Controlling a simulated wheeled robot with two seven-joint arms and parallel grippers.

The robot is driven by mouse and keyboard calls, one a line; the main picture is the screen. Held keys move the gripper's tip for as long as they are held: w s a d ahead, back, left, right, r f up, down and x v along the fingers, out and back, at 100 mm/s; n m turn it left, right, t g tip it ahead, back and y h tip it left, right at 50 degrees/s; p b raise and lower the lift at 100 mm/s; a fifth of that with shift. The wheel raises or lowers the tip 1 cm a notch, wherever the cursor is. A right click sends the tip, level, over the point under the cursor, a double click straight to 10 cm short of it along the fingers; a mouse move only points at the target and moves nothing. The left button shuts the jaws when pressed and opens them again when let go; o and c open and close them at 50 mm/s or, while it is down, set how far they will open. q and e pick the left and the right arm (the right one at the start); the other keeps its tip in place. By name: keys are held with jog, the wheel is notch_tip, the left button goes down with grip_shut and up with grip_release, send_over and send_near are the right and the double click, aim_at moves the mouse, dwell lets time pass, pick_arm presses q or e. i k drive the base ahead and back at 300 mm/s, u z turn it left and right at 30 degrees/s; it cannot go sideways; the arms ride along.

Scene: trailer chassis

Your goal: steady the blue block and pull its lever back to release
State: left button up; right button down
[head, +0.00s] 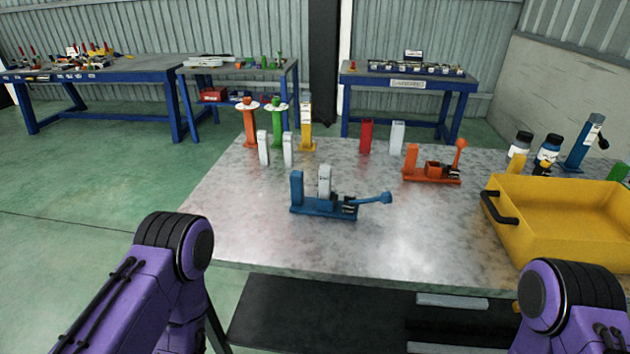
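The blue block (320,206) stands near the middle of the metal table (255,235). It has a tall blue post at its left end and a pale grey upright piece at its middle. Its blue lever (375,199) sticks out to the right, nearly level, ending in a round knob. Both of my purple arms show at the bottom of the head view, the left one at lower left and the right one at lower right. Neither gripper shows in the picture. Nothing of mine touches the block.
An orange block (432,175) with a raised lever stands behind to the right. A yellow bin (565,238) fills the table's right side. White, red, orange, green and yellow upright pieces stand at the back. The table is clear in front of the blue block.

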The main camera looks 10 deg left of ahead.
aim_at(385, 198)
jog(key=u, duration=0.1)
jog(key=i, duration=0.95)
jog(key=z, duration=0.05)
jog(key=k, duration=0.55)
jog(key=z, duration=0.05)
